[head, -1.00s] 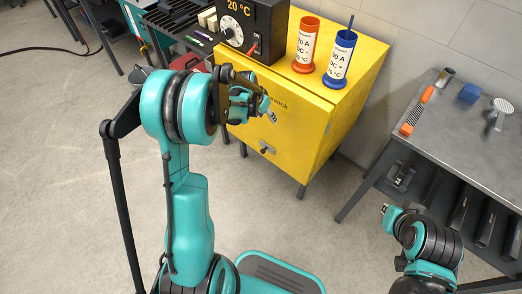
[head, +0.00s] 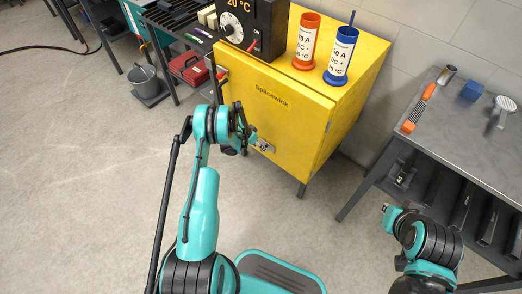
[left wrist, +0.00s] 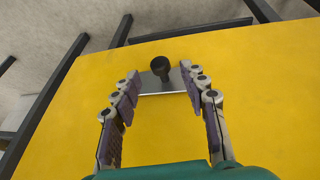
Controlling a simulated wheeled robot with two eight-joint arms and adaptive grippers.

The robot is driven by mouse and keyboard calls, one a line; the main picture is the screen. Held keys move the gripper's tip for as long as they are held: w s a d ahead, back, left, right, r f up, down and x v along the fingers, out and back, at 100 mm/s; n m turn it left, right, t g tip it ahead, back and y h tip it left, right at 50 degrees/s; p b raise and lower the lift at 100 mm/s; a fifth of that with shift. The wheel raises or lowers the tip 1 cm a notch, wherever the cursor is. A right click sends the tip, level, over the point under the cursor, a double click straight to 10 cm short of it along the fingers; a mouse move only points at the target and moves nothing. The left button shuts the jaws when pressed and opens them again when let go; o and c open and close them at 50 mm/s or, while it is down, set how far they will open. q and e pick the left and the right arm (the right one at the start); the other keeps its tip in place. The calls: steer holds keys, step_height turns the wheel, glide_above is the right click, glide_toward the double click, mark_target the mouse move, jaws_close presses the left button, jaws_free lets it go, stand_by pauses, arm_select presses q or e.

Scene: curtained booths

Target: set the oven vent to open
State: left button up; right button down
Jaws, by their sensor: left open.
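The oven is a yellow cabinet (head: 270,115) labelled "Splicewick". In the left wrist view its yellow face (left wrist: 255,110) fills most of the picture. The vent shows there as a black knob (left wrist: 160,68) on a small grey metal plate (left wrist: 155,82). In the head view the plate (head: 266,147) is partly hidden by my left gripper (head: 254,141). My left gripper (left wrist: 159,74) is open, with its fingertips on either side of the knob; I cannot tell whether they touch it. The end of my right arm shows at the lower right, but its jaw state is unclear.
A black control box (head: 252,25) reading 20 °C, an orange tube (head: 305,42) and a blue tube (head: 341,55) stand on the oven. A grey workbench (head: 465,125) with tools is at the right. Open floor (head: 90,190) lies left.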

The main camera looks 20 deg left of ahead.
arm_select(q)
steer(key=shift+b+x, duration=0.45)
steer(key=shift+x, duration=1.3)
